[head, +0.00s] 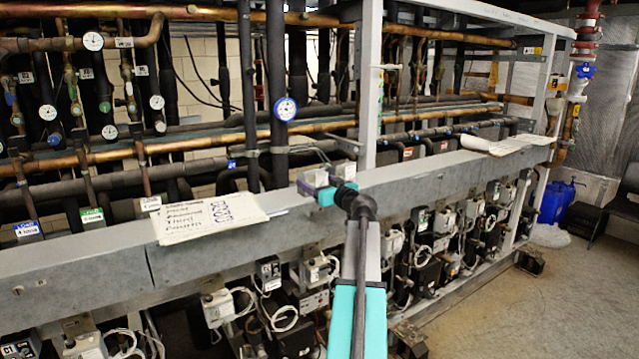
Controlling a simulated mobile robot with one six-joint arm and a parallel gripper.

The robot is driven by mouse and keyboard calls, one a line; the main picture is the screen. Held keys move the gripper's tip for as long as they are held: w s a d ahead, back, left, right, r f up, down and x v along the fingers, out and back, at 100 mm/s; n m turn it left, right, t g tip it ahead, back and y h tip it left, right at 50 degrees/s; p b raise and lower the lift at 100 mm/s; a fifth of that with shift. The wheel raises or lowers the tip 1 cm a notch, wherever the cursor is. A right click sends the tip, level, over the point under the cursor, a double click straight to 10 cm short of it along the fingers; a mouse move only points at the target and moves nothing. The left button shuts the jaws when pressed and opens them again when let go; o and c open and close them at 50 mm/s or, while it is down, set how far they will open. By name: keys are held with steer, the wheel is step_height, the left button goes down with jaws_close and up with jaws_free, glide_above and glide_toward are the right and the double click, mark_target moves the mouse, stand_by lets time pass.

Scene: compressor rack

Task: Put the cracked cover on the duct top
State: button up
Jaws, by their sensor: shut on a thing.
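My arm reaches up from the bottom middle of the head view, and my gripper (328,190) is at the grey duct top (400,178), near the upright post. No crack can be made out at this size. The arm's dark wrist hides part of the duct behind it. I cannot tell whether the piece touches the duct top or is held just above it.
A handwritten white sheet (212,219) lies on the duct to the left. More papers (505,145) lie on its far right part. A grey upright post (369,85) rises close behind the gripper. Pipes and gauges (285,109) fill the space behind. A blue container (553,202) stands on the floor at right.

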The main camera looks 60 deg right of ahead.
stand_by(0.3)
steer(key=o, duration=1.1)
steer(key=shift+s, duration=0.1)
steer(key=shift+b+v, duration=0.45)
steer(key=shift+v, duration=0.4)
steer(key=b+v, duration=0.3)
steer(key=v, duration=0.9)
steer(key=shift+b, duration=0.35)
